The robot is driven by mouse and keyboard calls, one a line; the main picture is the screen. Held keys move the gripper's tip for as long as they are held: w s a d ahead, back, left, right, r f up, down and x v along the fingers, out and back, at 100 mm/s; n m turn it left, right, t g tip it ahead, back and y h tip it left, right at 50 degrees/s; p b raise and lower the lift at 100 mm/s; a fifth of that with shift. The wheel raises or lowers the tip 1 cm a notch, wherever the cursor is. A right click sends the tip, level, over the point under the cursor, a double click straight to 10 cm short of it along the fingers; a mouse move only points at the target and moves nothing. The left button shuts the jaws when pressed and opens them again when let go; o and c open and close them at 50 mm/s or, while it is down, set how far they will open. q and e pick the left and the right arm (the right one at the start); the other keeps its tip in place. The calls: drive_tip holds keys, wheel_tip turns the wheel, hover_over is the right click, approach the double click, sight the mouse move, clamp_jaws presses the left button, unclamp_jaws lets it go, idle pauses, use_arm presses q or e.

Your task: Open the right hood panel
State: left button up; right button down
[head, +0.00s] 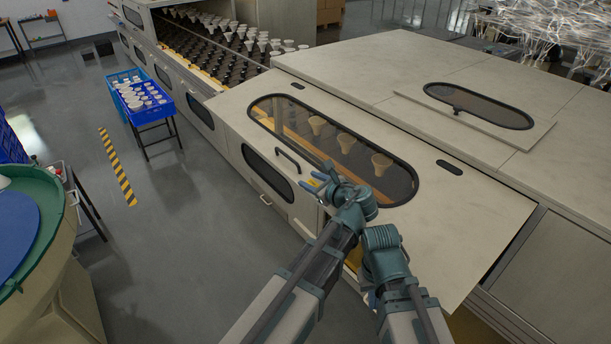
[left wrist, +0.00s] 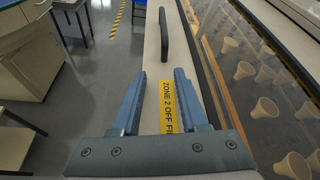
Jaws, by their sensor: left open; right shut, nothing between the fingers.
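The hood panel (head: 235,112) is a pale sloped cover with a long oval window (head: 330,140). A dark bar handle (head: 288,160) sits near its lower edge and also shows in the left wrist view (left wrist: 163,36). My left gripper (head: 316,183) is open and empty, just right of the handle and apart from it. In the left wrist view its fingers (left wrist: 159,100) stand either side of a yellow label (left wrist: 170,108), with the handle ahead beyond them. My right gripper (head: 370,298) is shut and empty below the panel's lower edge, mostly hidden by my own arm.
Behind the window are several pale cones (head: 347,142). Blue crates (head: 145,98) on a stand are at the left. A green-rimmed round table (head: 45,215) is at the lower left. A second oval window (head: 478,105) is on top. The floor between is clear.

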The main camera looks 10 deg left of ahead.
use_arm(q)
drive_tip(key=shift+r, duration=0.1)
drive_tip(key=shift+c, duration=0.8)
drive_tip(key=shift+r+p, duration=0.25)
drive_tip(key=shift+p, duration=0.05)
drive_tip(key=shift+c, duration=1.2)
drive_tip(key=r+p, duration=0.2)
drive_tip(key=p, duration=0.1)
drive_tip(key=r+p, duration=0.2)
drive_tip(key=r, duration=0.1)
drive_tip(key=shift+w+d+r+p, duration=0.1)
drive_tip(key=shift+d+r+p, duration=0.1)
drive_tip(key=shift+r+p, duration=0.2)
clamp_jaws()
drive_tip(key=s+d+r+m+g+h+p, duration=0.2)
drive_tip(key=s+r+g+h+p, duration=0.5)
drive_tip(key=p, duration=1.3)
drive_tip(key=s+g+h, duration=0.1)
drive_tip(key=h, duration=0.2)
drive_tip(key=shift+s+d+h+p, duration=0.3)
drive_tip(key=shift+s+h+p, duration=0.05)
drive_tip(key=shift+h+p, duration=0.05)
